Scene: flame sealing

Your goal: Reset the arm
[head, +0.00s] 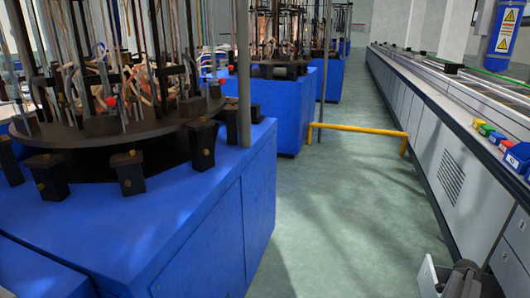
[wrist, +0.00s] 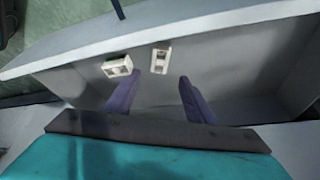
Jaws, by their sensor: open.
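My gripper (wrist: 156,90) shows in the wrist view as two purple fingers, spread apart with nothing between their tips. Its fingers point into a grey-walled open bin (wrist: 240,75) with a pale rim. Two small whitish parts lie in the bin just beyond the fingertips: a boxy one (wrist: 117,66) at the left and a narrower one (wrist: 161,57) to its right. Both appear apart from the fingers. The gripper's fingers cannot be made out in the head view.
Blue machines (head: 205,200) with dark round tables and rods stand in a row at the left. A long grey bench (head: 440,130) with small coloured bins (head: 487,130) runs along the right. A yellow rail (head: 355,129) crosses the aisle. The green floor (head: 340,225) before it is clear.

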